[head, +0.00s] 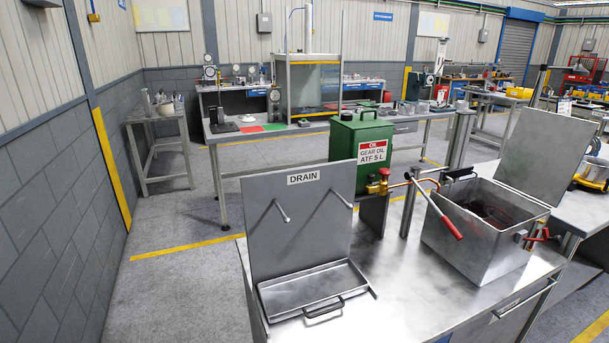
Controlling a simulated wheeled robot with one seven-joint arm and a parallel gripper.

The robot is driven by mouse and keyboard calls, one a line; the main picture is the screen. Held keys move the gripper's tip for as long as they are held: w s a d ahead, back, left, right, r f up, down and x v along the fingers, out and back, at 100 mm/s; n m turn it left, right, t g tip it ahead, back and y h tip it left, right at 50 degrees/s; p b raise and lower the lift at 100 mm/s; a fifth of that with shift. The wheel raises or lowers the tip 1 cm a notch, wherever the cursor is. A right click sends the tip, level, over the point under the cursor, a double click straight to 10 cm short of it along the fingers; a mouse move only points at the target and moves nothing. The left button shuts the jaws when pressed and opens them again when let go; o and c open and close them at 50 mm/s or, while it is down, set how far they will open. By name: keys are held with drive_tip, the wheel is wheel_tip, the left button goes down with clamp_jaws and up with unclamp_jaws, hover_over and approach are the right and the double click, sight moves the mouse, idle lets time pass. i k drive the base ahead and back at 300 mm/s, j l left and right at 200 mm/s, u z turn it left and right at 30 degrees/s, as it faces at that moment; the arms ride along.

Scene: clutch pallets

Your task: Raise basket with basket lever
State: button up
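A grey metal tank (466,238) stands on the steel bench at the right, with its lid (548,152) open and upright. Inside it is a dark, brownish shape (490,212) low down, which looks like the basket and its contents; detail is too small to tell. A lever with a red grip (445,216) slants down and right across the tank's left side; it looks like the basket lever. A black handle (458,173) is at the tank's back left rim. My gripper is not in view.
The steel bench (400,285) holds a DRAIN panel (300,215) with two pegs, a tray (312,290) with a black handle, and a green oil can (360,150). A brass valve (378,186) and copper pipe sit left of the tank. Floor is free at left.

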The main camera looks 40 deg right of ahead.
sight(409, 175)
drive_tip(key=z, duration=1.25)
drive_tip(key=i+j+u, duration=0.15)
drive_tip(key=i+j, duration=0.6)
drive_tip(key=i, duration=0.1)
